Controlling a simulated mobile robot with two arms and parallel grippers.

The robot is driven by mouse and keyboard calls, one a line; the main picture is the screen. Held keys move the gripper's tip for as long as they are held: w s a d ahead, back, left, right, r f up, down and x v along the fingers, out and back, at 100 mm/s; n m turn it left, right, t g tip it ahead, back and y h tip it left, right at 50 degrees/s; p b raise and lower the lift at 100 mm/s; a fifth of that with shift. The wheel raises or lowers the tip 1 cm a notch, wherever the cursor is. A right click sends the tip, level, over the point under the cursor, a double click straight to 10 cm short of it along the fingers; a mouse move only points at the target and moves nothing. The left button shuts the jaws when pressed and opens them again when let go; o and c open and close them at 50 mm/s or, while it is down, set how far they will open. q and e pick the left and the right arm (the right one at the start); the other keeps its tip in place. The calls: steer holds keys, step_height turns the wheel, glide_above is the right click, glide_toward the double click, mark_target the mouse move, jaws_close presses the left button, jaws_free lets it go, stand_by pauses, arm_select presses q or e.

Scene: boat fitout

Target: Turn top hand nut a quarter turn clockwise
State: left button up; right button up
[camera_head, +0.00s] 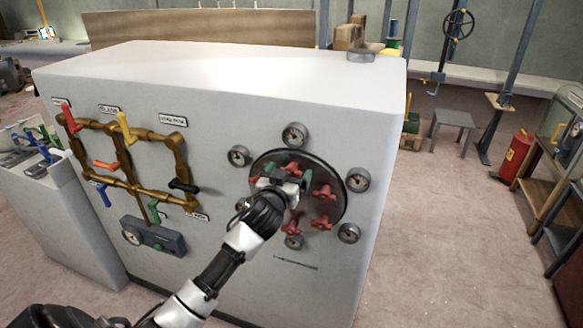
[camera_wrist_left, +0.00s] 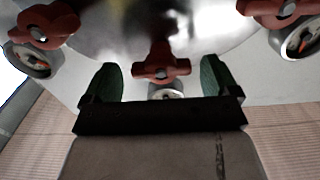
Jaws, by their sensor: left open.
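A round dark plate (camera_head: 338,172) on the front of the white cabinet carries several red hand nuts in a ring. The top hand nut (camera_head: 293,168) shows just behind my left gripper (camera_head: 288,181), which partly covers it and the plate's middle. In the left wrist view a red lobed nut (camera_wrist_left: 161,66), apparently the top one, sits between the two green fingertips of my open left gripper (camera_wrist_left: 160,80). Gaps show on both sides of it, so the fingers look apart from the nut. My right gripper is not in view.
Several round gauges surround the plate, one just above it (camera_head: 295,135). Two neighbouring red nuts (camera_wrist_left: 43,24) (camera_wrist_left: 276,10) flank the gripper in the wrist view. Brass pipes with coloured levers (camera_head: 125,165) are on the panel's left.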

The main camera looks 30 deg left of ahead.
arm_select(q)
steer(key=shift+x, duration=0.85)
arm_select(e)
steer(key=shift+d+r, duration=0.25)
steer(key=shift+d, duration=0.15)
arm_select(q)
steer(key=shift+c, duration=0.3)
steer(key=c, duration=0.9)
steer(key=shift+o, duration=0.2)
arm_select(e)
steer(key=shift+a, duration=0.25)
arm_select(q)
steer(key=shift+m, duration=0.3)
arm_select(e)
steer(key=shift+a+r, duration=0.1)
